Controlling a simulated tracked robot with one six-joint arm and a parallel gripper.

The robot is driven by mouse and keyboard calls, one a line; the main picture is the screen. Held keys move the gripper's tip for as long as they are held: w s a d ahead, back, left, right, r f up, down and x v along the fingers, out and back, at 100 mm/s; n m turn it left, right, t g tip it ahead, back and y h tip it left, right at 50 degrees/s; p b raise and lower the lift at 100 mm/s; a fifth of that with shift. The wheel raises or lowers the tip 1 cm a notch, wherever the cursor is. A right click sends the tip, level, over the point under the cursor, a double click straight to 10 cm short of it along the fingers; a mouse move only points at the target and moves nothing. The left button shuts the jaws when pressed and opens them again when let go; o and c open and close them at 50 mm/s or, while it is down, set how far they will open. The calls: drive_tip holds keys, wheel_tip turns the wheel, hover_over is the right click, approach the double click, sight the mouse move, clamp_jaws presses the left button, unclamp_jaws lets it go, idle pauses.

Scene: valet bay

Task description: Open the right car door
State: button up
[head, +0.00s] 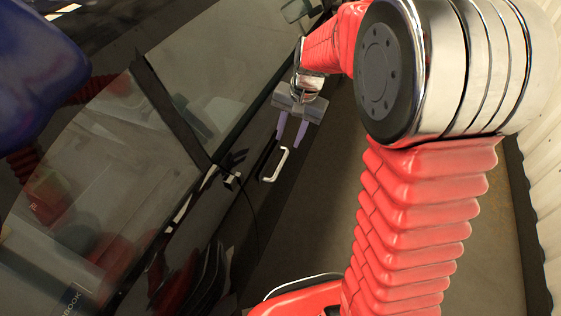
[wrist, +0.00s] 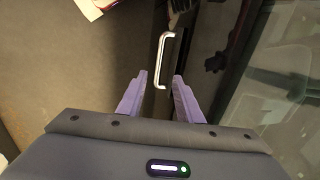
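The dark car's door (head: 222,160) runs diagonally along the left of the head view and looks shut. Its pale metal bar handle (head: 284,163) stands out from the side. In the wrist view the handle (wrist: 165,60) is upright at top centre, with the glossy dark door (wrist: 212,65) to its right. My gripper (head: 289,141) has two purple fingers spread apart and empty, just above the handle in the head view. In the wrist view my gripper (wrist: 160,76) has the handle's lower end in the gap between its fingertips. I cannot tell the depth between them, or any contact.
Another small metal fitting (head: 232,180) sits on the car's side, left of the handle. Bare floor (head: 310,215) lies beside the car. A pale corrugated wall (head: 543,150) stands at the far right. A white and red object (wrist: 92,8) shows at the wrist view's top left.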

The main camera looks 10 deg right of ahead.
sight(280, 165)
drive_tip(key=f, duration=0.4)
drive_tip(key=w+a+f, duration=0.1)
drive_tip(key=f, duration=0.3)
drive_tip(key=a+f, duration=0.1)
drive_tip(key=f, duration=0.4)
drive_tip(key=shift+w, duration=0.3)
clamp_jaws()
